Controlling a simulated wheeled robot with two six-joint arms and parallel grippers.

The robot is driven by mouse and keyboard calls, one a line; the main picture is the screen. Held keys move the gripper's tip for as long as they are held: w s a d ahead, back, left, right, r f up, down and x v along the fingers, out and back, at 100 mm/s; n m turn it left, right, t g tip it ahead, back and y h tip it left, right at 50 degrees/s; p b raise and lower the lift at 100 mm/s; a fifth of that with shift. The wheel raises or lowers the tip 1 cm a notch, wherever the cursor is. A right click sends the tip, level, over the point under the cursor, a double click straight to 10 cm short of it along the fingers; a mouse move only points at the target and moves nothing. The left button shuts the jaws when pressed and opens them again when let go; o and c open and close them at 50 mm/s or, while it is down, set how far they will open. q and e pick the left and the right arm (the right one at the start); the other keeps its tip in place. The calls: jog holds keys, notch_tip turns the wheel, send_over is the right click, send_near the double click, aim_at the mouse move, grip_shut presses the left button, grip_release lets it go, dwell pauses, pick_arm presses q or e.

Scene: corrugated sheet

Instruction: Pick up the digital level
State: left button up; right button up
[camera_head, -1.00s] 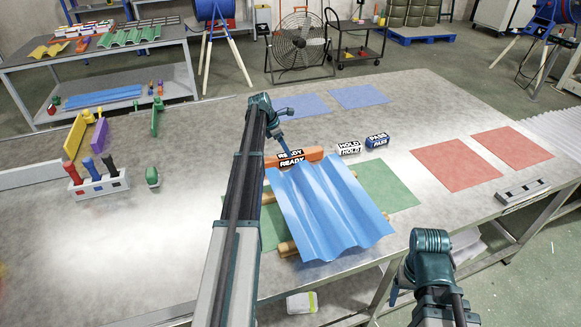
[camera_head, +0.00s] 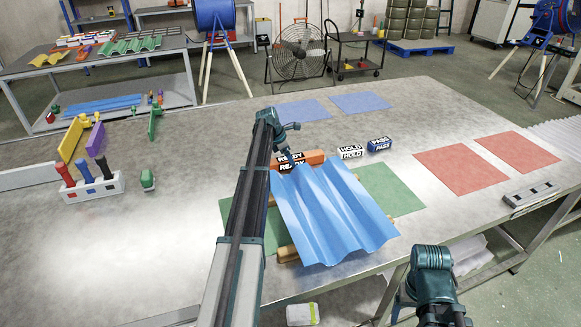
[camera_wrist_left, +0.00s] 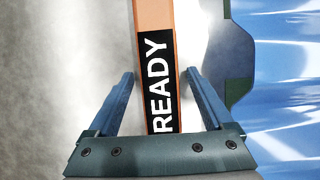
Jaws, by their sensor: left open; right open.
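The digital level is an orange bar (camera_head: 316,157) with black READY labels, lying on the table at the far end of the blue corrugated sheet (camera_head: 328,210). In the left wrist view the level (camera_wrist_left: 153,18) runs up and down through the middle. My left gripper (camera_head: 290,154) is at the level's labelled part. In the left wrist view its two fingers (camera_wrist_left: 158,92) are apart, one on each side of the level, with gaps visible between fingers and bar. My right arm shows at the lower right of the head view, but its gripper fingers cannot be made out.
A white HOLD block (camera_head: 350,152) and a blue PASS block (camera_head: 379,144) stand right of the level. The sheet rests on wooden bars over a green mat (camera_head: 395,190). A white holder (camera_head: 92,188) with several coloured tools stands at left. Red mats (camera_head: 460,171) lie at right.

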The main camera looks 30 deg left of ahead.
pick_arm(q)
grip_shut()
dwell(0.3)
jog(key=shift+r, duration=0.15)
pick_arm(e)
jog(key=shift+r, duration=0.15)
